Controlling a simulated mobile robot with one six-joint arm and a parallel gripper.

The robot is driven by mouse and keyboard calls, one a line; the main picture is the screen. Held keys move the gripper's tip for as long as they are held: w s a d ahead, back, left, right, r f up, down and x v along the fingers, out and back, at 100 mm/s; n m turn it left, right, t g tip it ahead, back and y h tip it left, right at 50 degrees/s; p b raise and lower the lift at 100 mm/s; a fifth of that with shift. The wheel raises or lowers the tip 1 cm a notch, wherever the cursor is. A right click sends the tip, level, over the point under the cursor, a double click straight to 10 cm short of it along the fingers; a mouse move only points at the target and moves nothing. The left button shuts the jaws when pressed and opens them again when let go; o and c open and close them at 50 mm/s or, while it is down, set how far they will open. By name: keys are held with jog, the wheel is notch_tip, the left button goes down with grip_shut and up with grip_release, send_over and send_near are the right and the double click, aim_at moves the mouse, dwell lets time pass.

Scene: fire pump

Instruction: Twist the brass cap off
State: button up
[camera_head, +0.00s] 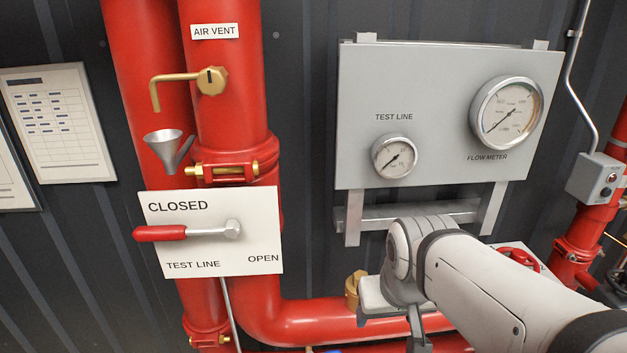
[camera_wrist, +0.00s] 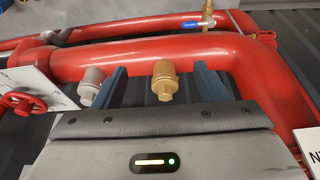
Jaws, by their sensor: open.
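The brass cap (camera_wrist: 165,82) is a gold-coloured fitting with a square end, on the large red pipe in the wrist view. My gripper (camera_wrist: 160,70) is open, with one dark blue finger on each side of the cap. Gaps show between the cap and both fingers, so nothing is gripped. In the head view a brass fitting (camera_head: 352,288) shows on the red pipe, partly hidden by my gripper (camera_head: 392,312); the fingertips are mostly out of sight there.
A silver cap (camera_wrist: 92,85) sits close beside the left finger in the wrist view. A red handwheel (camera_wrist: 20,103) is at the left, and a blue-handled valve (camera_wrist: 204,24) is behind the pipe. The test line lever plate (camera_head: 210,255) and gauge panel (camera_head: 440,110) are in the head view.

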aim_at(351, 282)
jog(key=w+m, duration=0.1)
jog(key=w, duration=0.3)
jog(key=w+f+m, duration=0.1)
jog(key=w, duration=0.4)
jog(key=w+h, duration=0.1)
jog(key=w, duration=0.4)
jog(key=shift+w+a+f+m+t, duration=0.2)
jog(key=shift+w+f+m+t, duration=0.1)
jog(key=shift+f+m, duration=0.1)
jog(key=shift+c, duration=0.9)
jog(key=p+x, duration=0.1)
jog(key=x, duration=0.6)
jog(key=shift+w+f, duration=0.2)
jog(key=shift+f, duration=0.05)
